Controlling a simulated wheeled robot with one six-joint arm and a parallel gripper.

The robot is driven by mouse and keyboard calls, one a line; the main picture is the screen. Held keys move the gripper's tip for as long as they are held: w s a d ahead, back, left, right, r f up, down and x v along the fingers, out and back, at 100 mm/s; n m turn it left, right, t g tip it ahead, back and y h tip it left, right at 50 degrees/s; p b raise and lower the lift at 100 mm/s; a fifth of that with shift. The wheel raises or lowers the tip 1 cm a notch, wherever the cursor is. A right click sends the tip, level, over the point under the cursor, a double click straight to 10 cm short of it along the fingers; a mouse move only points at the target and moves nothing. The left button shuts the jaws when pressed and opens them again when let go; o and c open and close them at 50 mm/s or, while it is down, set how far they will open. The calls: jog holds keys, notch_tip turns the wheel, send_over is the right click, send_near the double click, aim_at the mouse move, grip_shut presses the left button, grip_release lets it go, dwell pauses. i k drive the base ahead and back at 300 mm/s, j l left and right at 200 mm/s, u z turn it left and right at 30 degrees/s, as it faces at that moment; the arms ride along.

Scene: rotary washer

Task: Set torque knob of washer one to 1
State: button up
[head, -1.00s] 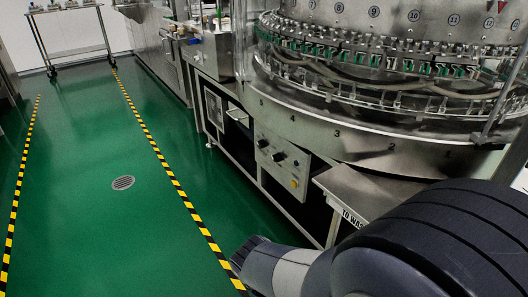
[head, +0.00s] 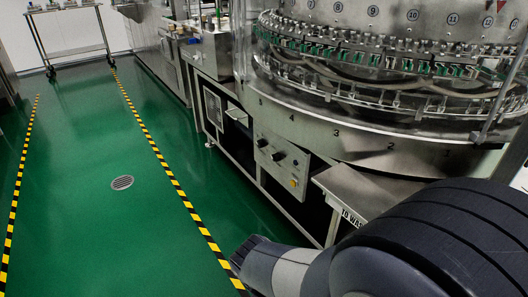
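The rotary washer (head: 370,135) fills the right side of the head view, a large round steel machine with numbered stations. A light control panel (head: 282,165) is on its lower front. Two dark knobs show on the panel, an upper left knob (head: 262,143) and a lower right knob (head: 277,156). A yellow button (head: 293,183) sits below them. The knob labels and settings are too small to read. My arm crosses the lower right of the view, in front of the washer. My gripper is not in view.
A steel shelf (head: 350,189) with partly hidden lettering juts out right of the panel, close to my arm. Green floor with a round drain (head: 122,183) and yellow-black tape (head: 170,175) lies open at left. A trolley (head: 75,40) stands at the back left.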

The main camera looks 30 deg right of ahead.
aim_at(260, 144)
jog(key=i+l, duration=0.15)
jog(key=i, duration=0.35)
jog(key=i+l, duration=0.1)
jog(key=i, duration=0.35)
jog(key=i+l, duration=0.15)
jog(key=i, duration=0.35)
